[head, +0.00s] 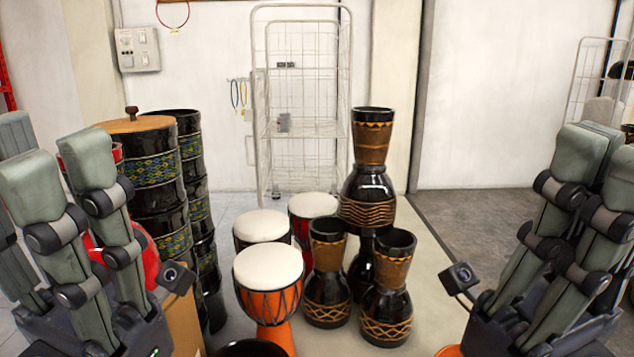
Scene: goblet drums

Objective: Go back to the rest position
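My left gripper (58,170) is raised at the left edge, its grey fingers pointing up and spread apart with nothing between them. My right gripper (600,170) is raised at the right edge, also with its fingers up, spread and empty. Part of it is cut off by the frame. Between them, further off, stand black-and-brown goblet drums: one at the front (387,290), one beside it to the left (327,275), and one raised behind them (368,190), apparently on another dark drum. Neither gripper appears to touch a drum.
White-topped drums, including an orange one (268,290), stand left of centre. Tall black patterned drums (155,180) stand close behind my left gripper, with a red object partly hidden there. A wire cage trolley (300,130) stands at the back wall. Floor at right (470,225) looks clear.

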